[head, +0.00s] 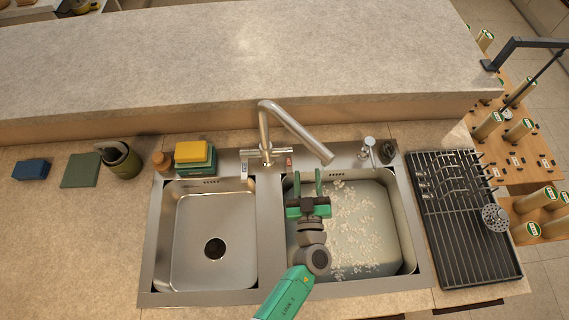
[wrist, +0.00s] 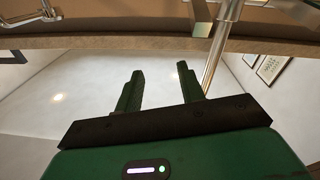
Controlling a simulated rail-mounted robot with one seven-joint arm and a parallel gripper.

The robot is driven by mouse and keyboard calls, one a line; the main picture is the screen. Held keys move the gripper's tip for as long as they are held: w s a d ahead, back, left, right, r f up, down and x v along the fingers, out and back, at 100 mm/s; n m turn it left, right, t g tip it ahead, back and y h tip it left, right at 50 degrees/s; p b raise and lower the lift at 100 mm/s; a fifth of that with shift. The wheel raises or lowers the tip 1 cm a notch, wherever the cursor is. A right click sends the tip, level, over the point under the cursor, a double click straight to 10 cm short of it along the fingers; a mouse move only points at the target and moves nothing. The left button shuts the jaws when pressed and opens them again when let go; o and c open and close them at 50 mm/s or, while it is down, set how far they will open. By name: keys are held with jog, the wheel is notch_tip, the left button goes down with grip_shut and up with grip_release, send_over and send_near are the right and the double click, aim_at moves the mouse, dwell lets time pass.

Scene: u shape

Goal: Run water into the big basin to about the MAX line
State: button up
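The big basin (head: 409,258) is the right one of the steel double sink. It holds cloudy water (head: 350,225) with scattered white foam patches; I cannot make out a MAX line. The tap (head: 263,135) stands behind the divider, its spout (head: 310,140) swung right over the back of the big basin. No stream shows. The tap has a lever on each side, with a blue mark (head: 244,170) left and a red mark (head: 289,161) right. My gripper (head: 307,176) is open and empty, just in front of the red-marked side. Its parted fingers (wrist: 157,82) also show in the wrist view.
The small left basin (head: 190,260) is empty. Behind it sit a yellow and a green sponge (head: 194,154). A soap pump (head: 368,148) stands behind the big basin. A black drying rack (head: 465,250) lies to the right. A raised counter (head: 220,60) runs behind.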

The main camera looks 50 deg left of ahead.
aim_at(288, 165)
jog(key=s+a+f+g, duration=0.2)
jog(key=s+f, duration=0.2)
jog(key=f, duration=0.1)
jog(key=shift+n+y, duration=0.3)
jog(key=shift+n, duration=0.1)
jog(key=b+x, duration=0.2)
jog(key=x, duration=0.6)
jog(key=shift+w+d, duration=0.1)
jog(key=shift+w, duration=0.05)
jog(key=shift+r, duration=0.1)
